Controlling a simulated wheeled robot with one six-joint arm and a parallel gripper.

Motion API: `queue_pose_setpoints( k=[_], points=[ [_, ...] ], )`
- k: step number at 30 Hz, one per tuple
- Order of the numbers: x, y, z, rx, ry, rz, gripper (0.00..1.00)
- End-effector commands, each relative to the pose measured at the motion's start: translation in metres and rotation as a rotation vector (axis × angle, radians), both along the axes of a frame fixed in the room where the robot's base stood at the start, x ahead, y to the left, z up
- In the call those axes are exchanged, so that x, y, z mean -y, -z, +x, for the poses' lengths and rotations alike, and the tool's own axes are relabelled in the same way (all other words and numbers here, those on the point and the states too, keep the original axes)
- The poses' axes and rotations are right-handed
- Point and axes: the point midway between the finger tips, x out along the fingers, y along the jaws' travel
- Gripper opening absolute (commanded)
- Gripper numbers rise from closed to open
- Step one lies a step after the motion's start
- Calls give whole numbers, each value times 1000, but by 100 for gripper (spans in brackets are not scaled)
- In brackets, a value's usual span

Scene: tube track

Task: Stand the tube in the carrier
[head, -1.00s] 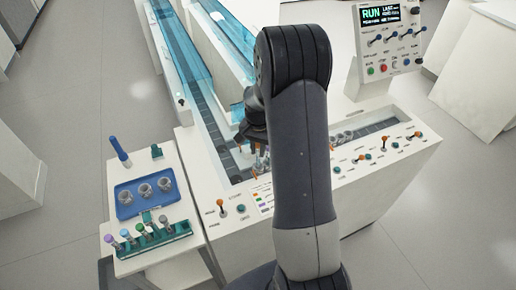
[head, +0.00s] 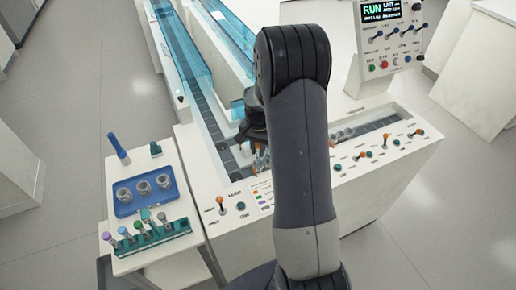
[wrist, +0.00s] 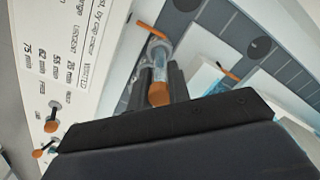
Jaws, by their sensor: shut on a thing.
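My gripper (wrist: 162,88) is shut on a tube (wrist: 160,66) with an orange cap, in the wrist view. The tube has a clear body with some blue on it and points away from the wrist. A grey, ring-like carrier (wrist: 156,42) shows at the tube's far end, over the track. I cannot tell whether the tube is inside it or just above it. In the head view my gripper (head: 254,142) is over the near end of the left track lane, and my arm hides most of it and the tube.
A blue tray (head: 124,208) with three grey carriers stands at the left, behind a green rack (head: 150,240) of several capped tubes. Orange-knobbed levers (head: 220,203) line the track's front edge. More carriers (head: 343,135) sit in the track right of my arm. A control panel (head: 390,40) stands behind.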

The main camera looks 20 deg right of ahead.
Motion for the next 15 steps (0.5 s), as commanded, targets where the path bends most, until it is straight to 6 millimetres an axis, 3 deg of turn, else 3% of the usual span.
queue_pose_setpoints(
  k=[13,14,15],
  points=[
    [0,6,0,0,0,0,5],
    [0,6,0,0,0,0,19],
    [0,6,0,0,0,0,23]
  ],
)
